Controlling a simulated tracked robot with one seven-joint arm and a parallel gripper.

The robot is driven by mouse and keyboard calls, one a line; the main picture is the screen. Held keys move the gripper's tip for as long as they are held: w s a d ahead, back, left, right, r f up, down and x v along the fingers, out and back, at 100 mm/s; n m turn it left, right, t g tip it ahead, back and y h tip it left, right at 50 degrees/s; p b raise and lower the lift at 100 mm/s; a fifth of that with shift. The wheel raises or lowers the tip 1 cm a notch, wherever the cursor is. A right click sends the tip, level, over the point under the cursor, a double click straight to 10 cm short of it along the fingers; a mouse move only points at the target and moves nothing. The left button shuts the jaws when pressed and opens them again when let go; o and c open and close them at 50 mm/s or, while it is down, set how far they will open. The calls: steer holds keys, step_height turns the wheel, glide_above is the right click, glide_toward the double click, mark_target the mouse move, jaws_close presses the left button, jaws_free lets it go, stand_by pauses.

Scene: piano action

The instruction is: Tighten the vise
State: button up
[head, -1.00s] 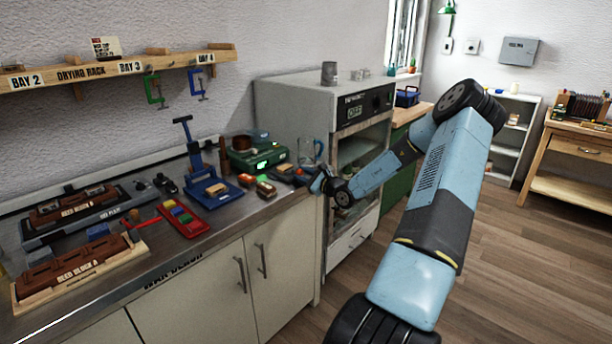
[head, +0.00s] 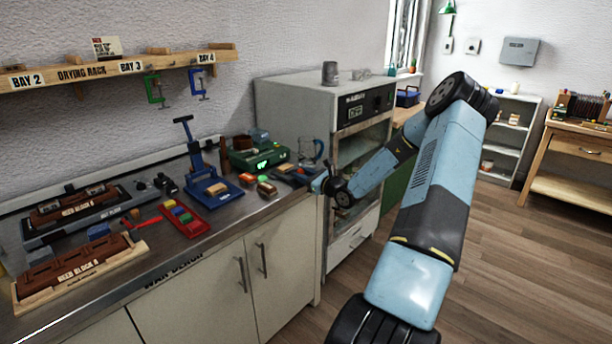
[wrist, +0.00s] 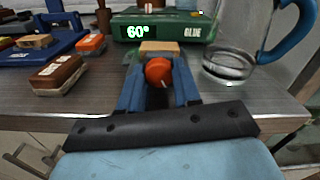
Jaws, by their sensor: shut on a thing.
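An orange-red round knob (wrist: 158,72) with a pale mark on its face is in the middle of the wrist view. A small wooden block (wrist: 158,47) sits just behind it. The vise (head: 288,173) is small and dark at the right end of the bench in the head view. My gripper (wrist: 158,80) has its blue fingers on both sides of the knob and is shut on it. In the head view my gripper (head: 318,183) is at the bench's front right corner. The vise's body and jaws are mostly hidden behind the knob and fingers.
A green heater box (wrist: 165,27) reading 60° stands behind. A glass jug (wrist: 230,62) with a blue handle is close on the right. A brown block (wrist: 59,75) lies on the left. The blue press (head: 210,184) stands farther left on the bench (head: 235,208).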

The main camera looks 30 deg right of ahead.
steer(key=shift+d+r+m, duration=0.1)
steer(key=shift+d+m, duration=0.05)
steer(key=shift+m, duration=0.7)
steer(key=shift+d+r+m, duration=0.1)
steer(key=shift+m, duration=0.75)
steer(key=o, duration=0.7)
steer(key=shift+o, duration=0.3)
steer(key=shift+f, duration=0.1)
steer(key=shift+a, duration=0.1)
steer(key=v, duration=1.3)
steer(key=shift+s, duration=0.4)
